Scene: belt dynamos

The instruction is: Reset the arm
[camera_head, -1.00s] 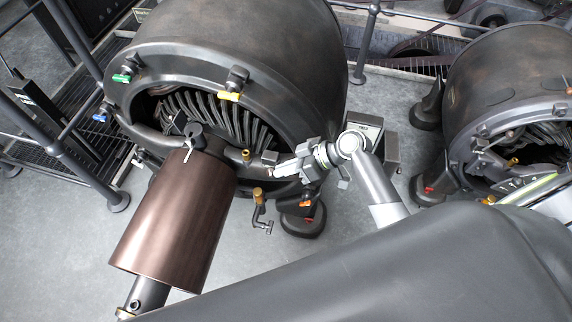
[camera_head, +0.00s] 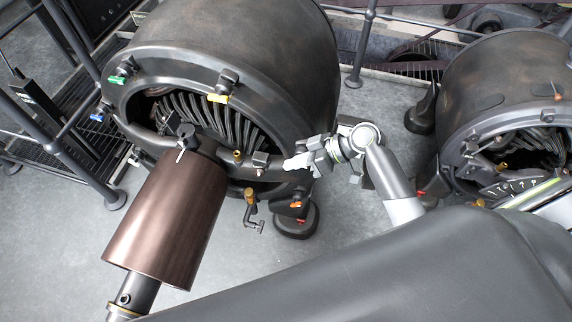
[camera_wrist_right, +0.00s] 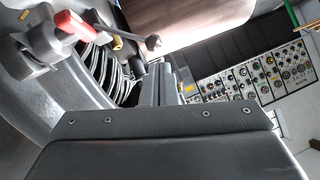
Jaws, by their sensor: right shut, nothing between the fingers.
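My right gripper (camera_head: 296,163) shows in the head view at the right front rim of the large dark dynamo (camera_head: 230,50). It is shut and empty, its fingers pointing left. I cannot tell whether it touches the rim. In the right wrist view, a dark gripper body (camera_wrist_right: 165,150) fills the bottom. A red-tipped clamp (camera_wrist_right: 75,25) on the dynamo's rim shows at the upper left there. My left gripper is not in view.
A brown cylinder (camera_head: 170,220) extends from the dynamo's front on a shaft. Green (camera_head: 118,80) and yellow (camera_head: 217,98) tagged clamps sit on the rim. A second dynamo (camera_head: 510,80) stands at right. Railings (camera_head: 60,125) line the left. A panel of knobs (camera_wrist_right: 255,75) shows in the wrist view.

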